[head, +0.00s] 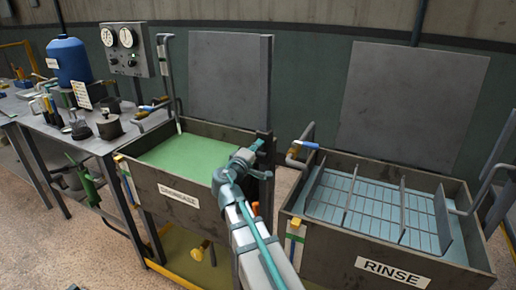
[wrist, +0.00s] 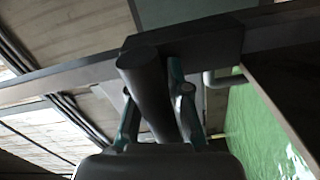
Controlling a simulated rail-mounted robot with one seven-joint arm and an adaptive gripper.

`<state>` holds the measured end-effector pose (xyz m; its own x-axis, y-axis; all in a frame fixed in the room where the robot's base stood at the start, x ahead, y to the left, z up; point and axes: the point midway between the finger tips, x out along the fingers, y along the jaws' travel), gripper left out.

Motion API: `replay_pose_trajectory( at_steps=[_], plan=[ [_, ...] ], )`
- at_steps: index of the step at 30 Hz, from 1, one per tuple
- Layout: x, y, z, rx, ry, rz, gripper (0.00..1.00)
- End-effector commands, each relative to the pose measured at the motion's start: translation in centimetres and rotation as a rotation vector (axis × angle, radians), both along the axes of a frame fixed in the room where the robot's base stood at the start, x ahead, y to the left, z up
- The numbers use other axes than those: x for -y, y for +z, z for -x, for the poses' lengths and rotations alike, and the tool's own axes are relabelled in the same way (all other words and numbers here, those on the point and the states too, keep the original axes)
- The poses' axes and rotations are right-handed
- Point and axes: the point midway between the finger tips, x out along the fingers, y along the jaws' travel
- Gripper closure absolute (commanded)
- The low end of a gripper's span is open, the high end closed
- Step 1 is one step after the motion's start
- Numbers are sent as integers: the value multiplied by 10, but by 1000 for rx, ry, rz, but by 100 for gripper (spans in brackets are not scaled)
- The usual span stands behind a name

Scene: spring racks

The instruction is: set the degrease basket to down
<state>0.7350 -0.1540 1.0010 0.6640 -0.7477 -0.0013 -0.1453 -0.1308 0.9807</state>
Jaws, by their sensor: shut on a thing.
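The degrease tank (head: 150,190) holds green liquid (head: 185,157), which also shows in the wrist view (wrist: 265,130). No basket shows above the liquid; whether one lies under it I cannot tell. A dark upright post (head: 266,185) stands at the tank's right end. My gripper (head: 250,153) is beside the upper part of this post. In the wrist view my gripper (wrist: 153,95) is shut on a dark round handle (wrist: 145,75), one finger on each side. The handle joins a dark block (wrist: 205,42) on a long bar.
The rinse tank (head: 340,258) stands to the right, with a divided rack (head: 375,205) in it and a blue-ended handle (head: 306,145) at its left corner. A cluttered bench (head: 85,140) and a gauge box (head: 126,48) are on the left. Raised lids stand behind both tanks.

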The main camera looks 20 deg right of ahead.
Motion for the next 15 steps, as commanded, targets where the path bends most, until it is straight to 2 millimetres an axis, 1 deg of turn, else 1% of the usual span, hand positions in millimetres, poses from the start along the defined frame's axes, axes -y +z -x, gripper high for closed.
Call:
replay_pose_trajectory(
  at_steps=[1,3,15],
  plan=[
    [0,-9,1,-1,-3,-3,100],
    [0,-12,1,-1,-3,-3,100],
    [0,-14,2,-3,-3,-6,100]
  ],
)
